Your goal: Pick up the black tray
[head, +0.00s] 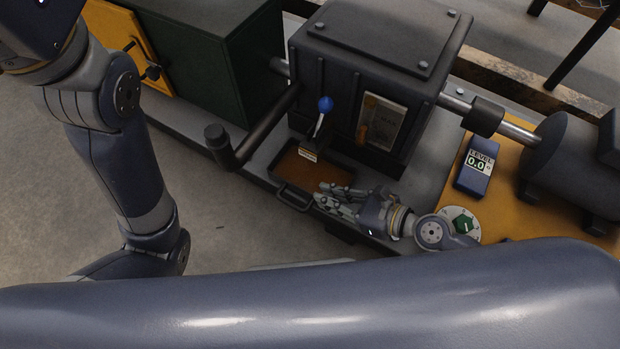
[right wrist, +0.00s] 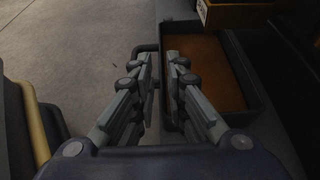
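The black tray (head: 281,176) sits below the front of the dark gearbox-like housing. It has a rust-orange inside and a loop handle (head: 292,199) on its near side. In the right wrist view the tray (right wrist: 243,70) lies beyond and right of the fingers, with its handle (right wrist: 143,47) by the fingertips. My right gripper (head: 327,194) is at the tray's near right side, and its fingers (right wrist: 160,65) are parted by a narrow gap. I cannot tell whether they touch the handle. My left arm comes down the left side; its gripper is out of view.
The dark housing (head: 370,70) carries a blue-knobbed lever (head: 324,104) and a small window. A dark crank-like bar (head: 255,135) stands left of the tray. Open floor lies left.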

